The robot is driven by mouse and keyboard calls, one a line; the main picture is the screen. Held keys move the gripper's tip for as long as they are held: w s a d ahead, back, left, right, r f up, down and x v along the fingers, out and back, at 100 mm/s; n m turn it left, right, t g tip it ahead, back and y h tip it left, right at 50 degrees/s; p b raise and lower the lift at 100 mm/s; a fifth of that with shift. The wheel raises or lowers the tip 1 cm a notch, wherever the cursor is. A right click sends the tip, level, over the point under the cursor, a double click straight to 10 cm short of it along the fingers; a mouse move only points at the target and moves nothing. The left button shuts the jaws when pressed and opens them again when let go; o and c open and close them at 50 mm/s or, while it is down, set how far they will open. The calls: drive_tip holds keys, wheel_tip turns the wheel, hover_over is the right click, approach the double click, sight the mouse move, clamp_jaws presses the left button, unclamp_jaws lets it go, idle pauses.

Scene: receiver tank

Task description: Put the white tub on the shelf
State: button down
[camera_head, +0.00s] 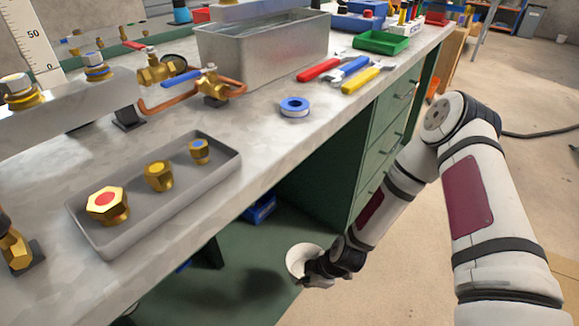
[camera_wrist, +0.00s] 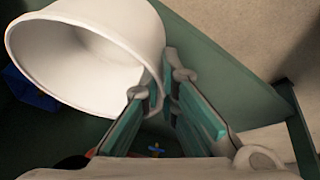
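The white tub (camera_head: 300,257) is below the bench top, over the green lower shelf (camera_head: 175,302) and near its open front edge. My gripper (camera_head: 318,272) is at the tub's near right side. In the wrist view the tub (camera_wrist: 75,55) looks tilted, with its open mouth toward the lower left. Its wall runs between the two fingers of my gripper (camera_wrist: 163,95), which look shut on it. The green shelf also shows behind it in the wrist view (camera_wrist: 215,65). The tub's underside is hidden, so I cannot tell whether it touches the shelf.
A blue item (camera_head: 262,208) lies farther back under the bench, left of the green drawer unit (camera_head: 378,140). The bench top's front edge overhangs the shelf. A grey tray (camera_head: 225,170) of brass fittings sits above. The shelf's front left looks clear.

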drive_tip(key=w+d+r+m+t+h, duration=0.1)
drive_tip(key=w+d+r+m+h, duration=0.1)
drive_tip(key=d+r+m, duration=0.6)
drive_tip(key=w+d+r+m+h, duration=0.15)
drive_tip(key=r+m, duration=0.25)
drive_tip(key=r, duration=0.8)
drive_tip(key=w+d+r+m+t+h, duration=0.1)
drive_tip(key=w+d+r+m+h, duration=0.2)
drive_tip(key=d+r+m, duration=0.45)
drive_tip(key=s+a+r+p, duration=0.1)
drive_tip(key=s+r+p, duration=0.2)
drive_tip(key=r+p, duration=0.7)
drive_tip(key=s+a+r+n+p, duration=0.1)
drive_tip(key=s+r+p, duration=0.2)
drive_tip(key=r+p, duration=0.7)
drive_tip(key=s+r+n+p, duration=0.1)
drive_tip(key=s+r+p, duration=0.2)
drive_tip(key=r+p, duration=0.7)
drive_tip(key=shift+s+a+p, duration=0.4)
drive_tip(key=shift+p, duration=0.5)
